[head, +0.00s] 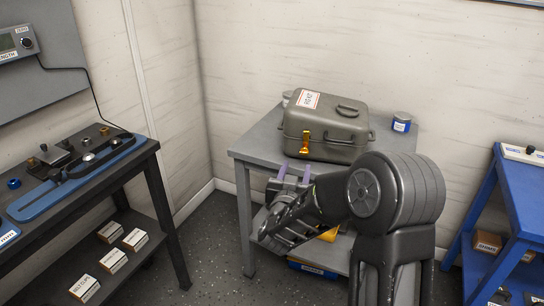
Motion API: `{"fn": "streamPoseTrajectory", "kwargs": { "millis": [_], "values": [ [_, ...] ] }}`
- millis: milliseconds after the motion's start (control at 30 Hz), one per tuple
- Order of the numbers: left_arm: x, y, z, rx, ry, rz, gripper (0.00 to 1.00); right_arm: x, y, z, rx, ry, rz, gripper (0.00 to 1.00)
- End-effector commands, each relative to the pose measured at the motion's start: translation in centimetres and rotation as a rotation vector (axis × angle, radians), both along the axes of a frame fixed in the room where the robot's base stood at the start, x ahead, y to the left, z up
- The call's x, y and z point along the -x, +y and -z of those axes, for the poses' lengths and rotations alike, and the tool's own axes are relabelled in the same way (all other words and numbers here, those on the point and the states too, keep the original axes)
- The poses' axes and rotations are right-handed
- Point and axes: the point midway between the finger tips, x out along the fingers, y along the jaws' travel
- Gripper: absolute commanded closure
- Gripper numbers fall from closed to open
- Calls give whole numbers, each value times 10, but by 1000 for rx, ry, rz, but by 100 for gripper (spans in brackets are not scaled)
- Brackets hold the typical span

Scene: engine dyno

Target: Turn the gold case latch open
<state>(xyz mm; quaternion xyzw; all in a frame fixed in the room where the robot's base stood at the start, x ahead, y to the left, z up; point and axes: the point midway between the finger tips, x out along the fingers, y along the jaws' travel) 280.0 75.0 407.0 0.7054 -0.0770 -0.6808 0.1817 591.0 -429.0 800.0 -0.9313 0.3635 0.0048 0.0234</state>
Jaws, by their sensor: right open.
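The grey-brown case (328,126) sits closed on a small grey table (249,147), with a handle on its lid and a white and red label. The gold latch (305,142) is on the case's front face, left of the middle, and hangs roughly upright. My right gripper (296,169) is in front of the table edge, a little below the latch in the picture. Its two purple-grey fingers point up toward the case, apart and empty. They do not appear to touch the latch. My left gripper is not in view.
A blue-labelled can (401,122) stands right of the case. A dark workbench (150,147) with a blue tool is at the left. A blue table (513,180) is at the right. My right arm hides part of the grey table and its lower shelf.

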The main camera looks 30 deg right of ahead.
Motion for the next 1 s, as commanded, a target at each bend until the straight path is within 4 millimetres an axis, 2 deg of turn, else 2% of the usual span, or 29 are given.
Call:
{"fn": "streamPoseTrajectory", "kwargs": {
  "millis": [133,567,1000],
  "values": [
    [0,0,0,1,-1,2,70,4,-5,-7,46,3,24,54],
    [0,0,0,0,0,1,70,0,-7,-6,49,8,21,54],
    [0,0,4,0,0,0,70,-44,-49,-5,49,8,21,54]
  ]
}}
